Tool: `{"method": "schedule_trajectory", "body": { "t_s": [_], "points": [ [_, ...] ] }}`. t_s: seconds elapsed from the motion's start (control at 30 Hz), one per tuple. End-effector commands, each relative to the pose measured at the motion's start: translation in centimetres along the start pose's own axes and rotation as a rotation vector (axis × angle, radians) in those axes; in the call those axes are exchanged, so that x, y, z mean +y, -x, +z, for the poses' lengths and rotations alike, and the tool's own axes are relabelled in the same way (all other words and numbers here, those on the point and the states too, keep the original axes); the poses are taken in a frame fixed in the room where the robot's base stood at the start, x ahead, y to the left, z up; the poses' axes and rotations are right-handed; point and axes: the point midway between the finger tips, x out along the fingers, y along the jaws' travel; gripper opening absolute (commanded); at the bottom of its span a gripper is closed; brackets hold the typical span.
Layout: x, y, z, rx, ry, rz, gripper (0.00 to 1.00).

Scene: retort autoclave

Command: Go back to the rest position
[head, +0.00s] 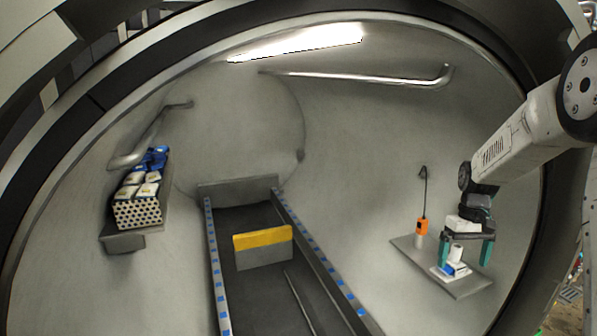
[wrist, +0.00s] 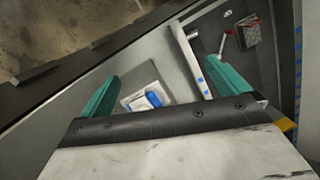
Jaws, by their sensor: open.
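My gripper (head: 467,250) has teal fingers and is at the right of the head view, inside the round chamber. It is open, with its fingers pointing down above a small shelf on the right wall. A white and blue packet (head: 452,270) lies on that shelf below the fingers. In the wrist view the packet (wrist: 146,98) shows between the two spread fingers of my gripper (wrist: 165,85), apart from both. I cannot tell how high the fingers are above it.
An orange device (head: 421,228) with a dark cable stands on the right shelf (head: 470,287). A perforated rack (head: 138,213) with white and blue packets sits on the left shelf. A yellow-topped grey block (head: 263,248) is between the central rails. A bent pipe (head: 360,78) runs above.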

Motion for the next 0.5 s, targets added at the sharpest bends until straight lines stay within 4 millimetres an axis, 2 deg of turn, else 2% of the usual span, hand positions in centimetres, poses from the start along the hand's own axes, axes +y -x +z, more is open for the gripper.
{"method": "schedule_trajectory", "body": {
  "t_s": [0.03, 0.2, 0.33, 0.5],
  "points": [
    [-1.3, 1.2, 1.8, 0.0, -0.017, 0.002, 1.0],
    [-5.8, 4.4, 8.7, -0.008, -0.081, 0.008, 1.0],
    [-9.0, 6.2, 14.3, 0.0, -0.118, 0.017, 1.0],
    [-12.6, 7.3, 21.3, 0.027, -0.145, 0.03, 1.0]
  ]
}}
